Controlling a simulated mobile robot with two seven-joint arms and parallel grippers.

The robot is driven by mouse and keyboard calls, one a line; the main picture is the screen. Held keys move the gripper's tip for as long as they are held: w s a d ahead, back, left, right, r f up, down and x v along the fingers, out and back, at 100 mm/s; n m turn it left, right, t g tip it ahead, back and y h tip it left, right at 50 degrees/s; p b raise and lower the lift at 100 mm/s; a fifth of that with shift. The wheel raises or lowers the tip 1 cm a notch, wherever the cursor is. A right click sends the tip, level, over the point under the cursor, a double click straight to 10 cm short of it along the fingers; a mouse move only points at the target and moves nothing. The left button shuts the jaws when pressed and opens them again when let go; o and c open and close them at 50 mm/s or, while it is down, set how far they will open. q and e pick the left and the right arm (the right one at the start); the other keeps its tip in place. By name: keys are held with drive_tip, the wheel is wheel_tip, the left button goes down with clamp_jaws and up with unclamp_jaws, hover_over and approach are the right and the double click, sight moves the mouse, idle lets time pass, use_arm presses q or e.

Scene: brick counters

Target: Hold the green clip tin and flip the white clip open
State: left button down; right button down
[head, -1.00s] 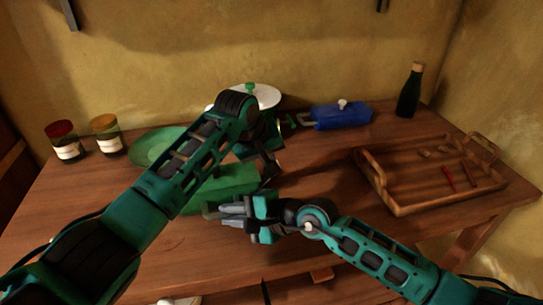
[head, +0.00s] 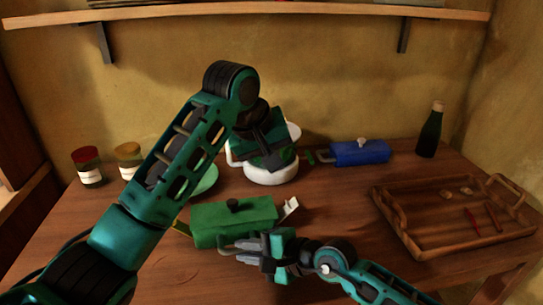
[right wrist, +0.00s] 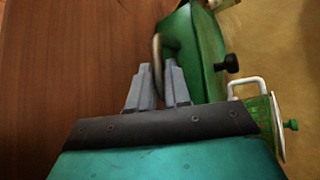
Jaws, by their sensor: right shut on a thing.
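The green clip tin (head: 238,224), with a black knob on its lid, stands on the wooden table. The white clip (head: 290,208) stands out at a slant from its right end. A yellowish clip (head: 182,228) shows at its left end. My right gripper (head: 238,244) is at the tin's front, shut on its handle; in the right wrist view the handle (right wrist: 158,50) runs between the fingertips (right wrist: 158,72). My left gripper (head: 266,148) is raised behind and above the tin, apart from the clip, in front of the white pot; its finger gap is unclear.
A white pot (head: 270,176) stands behind the tin. A blue tin (head: 360,153), a dark bottle (head: 430,134) and a wooden tray (head: 410,240) are to the right. Two jars (head: 88,170) and a green plate (head: 206,180) are to the left. A shelf (head: 250,13) crosses the wall.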

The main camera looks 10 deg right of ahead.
drive_tip(key=shift+f, duration=0.1)
drive_tip(key=c, duration=1)
unclamp_jaws()
drive_tip(key=shift+s+d, duration=0.1)
